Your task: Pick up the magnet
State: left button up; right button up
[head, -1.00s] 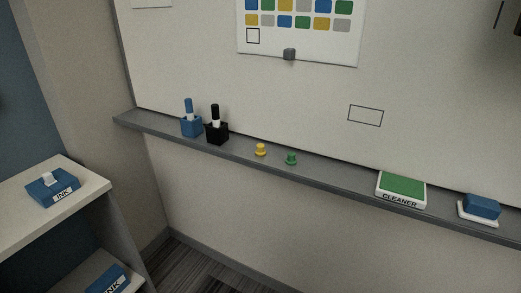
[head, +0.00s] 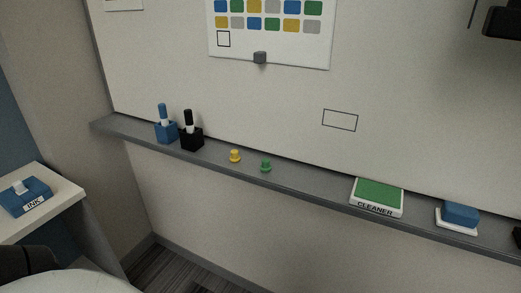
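A yellow magnet (head: 235,157) and a green magnet (head: 265,166), both shaped like pegs, stand apart on the grey ledge (head: 300,183) under the whiteboard. Neither gripper is in view. A white and dark rounded part, probably of my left arm, shows at the bottom left.
On the ledge stand a blue marker holder (head: 166,132), a black one (head: 192,140), a green-topped cleaner box (head: 378,195) and a blue eraser (head: 459,215). A shelf (head: 62,209) with a blue ink box (head: 25,197) is at left. A dark object (head: 503,22) is at upper right.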

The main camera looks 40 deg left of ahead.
aim_at(236, 157)
jog(key=u, duration=0.05)
jog(key=i, duration=0.2)
jog(key=u, duration=1.1)
